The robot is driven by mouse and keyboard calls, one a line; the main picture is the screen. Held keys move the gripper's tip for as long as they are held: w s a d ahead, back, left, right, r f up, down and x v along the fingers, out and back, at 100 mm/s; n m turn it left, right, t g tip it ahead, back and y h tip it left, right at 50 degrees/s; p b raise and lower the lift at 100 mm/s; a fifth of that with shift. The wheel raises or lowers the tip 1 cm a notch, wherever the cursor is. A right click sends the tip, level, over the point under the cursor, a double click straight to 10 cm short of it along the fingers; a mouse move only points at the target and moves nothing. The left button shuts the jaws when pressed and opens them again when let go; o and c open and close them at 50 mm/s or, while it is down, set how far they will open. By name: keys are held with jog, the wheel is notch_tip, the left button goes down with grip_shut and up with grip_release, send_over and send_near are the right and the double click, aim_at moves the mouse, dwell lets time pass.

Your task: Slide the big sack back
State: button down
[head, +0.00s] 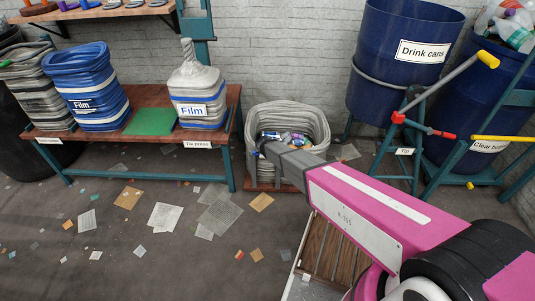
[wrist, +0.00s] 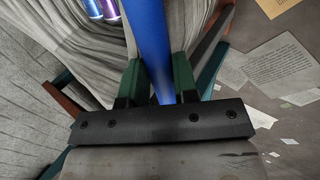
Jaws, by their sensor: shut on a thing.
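The big sack (head: 290,115) is grey, pleated and open at the top, with cans inside. The fingertips are mostly hidden by my arm in the head view. I cannot tell how the bar joins the sack.
A bench (head: 232,125) with bound film sacks and a green pad (head: 151,122) stands to the left. A blue "Drink cans" drum (head: 390,85) and teal stands are at the right. A brick wall (head: 290,40) is behind. Paper scraps (head: 165,217) lie on the floor.

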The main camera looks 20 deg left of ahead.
jog(key=c, duration=0.9)
grip_release()
jog(key=v, duration=1.1)
jog(key=shift+f, duration=0.1)
